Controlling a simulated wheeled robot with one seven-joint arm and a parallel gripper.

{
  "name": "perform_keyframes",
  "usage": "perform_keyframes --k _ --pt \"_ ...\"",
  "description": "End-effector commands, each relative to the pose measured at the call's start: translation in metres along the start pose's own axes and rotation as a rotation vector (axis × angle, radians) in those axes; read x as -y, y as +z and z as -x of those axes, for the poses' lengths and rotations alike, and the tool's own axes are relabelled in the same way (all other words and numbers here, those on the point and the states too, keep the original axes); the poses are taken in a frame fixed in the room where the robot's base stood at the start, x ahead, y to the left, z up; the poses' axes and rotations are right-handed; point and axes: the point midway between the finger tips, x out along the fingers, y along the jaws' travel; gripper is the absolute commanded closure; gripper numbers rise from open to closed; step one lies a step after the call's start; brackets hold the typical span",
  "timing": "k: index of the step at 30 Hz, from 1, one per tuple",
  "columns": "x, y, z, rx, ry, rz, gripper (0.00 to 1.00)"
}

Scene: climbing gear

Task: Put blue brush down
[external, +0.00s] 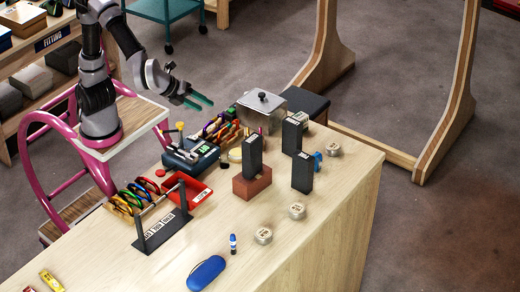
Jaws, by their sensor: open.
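My gripper (203,103) is open and empty, with its teal fingers apart in the air above the back left part of the wooden table (335,215). A small blue object (318,160) is on the table at the right, beside a dark upright block (302,172) that partly hides it. It may be the blue brush, but it is too small to be sure. My gripper is well to the left of it and higher, not touching it.
Near my gripper are a metal box (261,108) and a blue-grey device (190,157). More dark blocks, one on a red brick (252,184), a red tray (189,191), a rack of coloured gear, pale round tins and a blue case (206,272) stand around.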

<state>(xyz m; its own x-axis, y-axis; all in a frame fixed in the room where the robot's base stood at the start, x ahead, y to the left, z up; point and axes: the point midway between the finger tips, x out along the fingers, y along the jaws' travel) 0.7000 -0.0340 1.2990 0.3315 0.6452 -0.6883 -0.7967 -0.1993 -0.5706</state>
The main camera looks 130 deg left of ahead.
Motion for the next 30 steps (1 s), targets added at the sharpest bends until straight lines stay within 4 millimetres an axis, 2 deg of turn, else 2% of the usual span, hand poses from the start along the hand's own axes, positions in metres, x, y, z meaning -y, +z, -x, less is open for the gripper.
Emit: perform_keyframes --k 1,6,10,15,21,30 --pt "-0.013 0.023 0.013 -0.04 0.023 0.089 0.5" --pt "-0.066 0.07 0.048 -0.186 0.108 0.371 0.5" --pt "-0.106 0.094 0.073 -0.302 0.161 0.583 0.5" --pt "-0.148 0.109 0.098 -0.437 0.208 0.807 0.5" --pt "-0.171 0.113 0.11 -0.517 0.234 0.932 0.5" --pt "-0.173 0.112 0.111 -0.525 0.238 0.944 0.5"
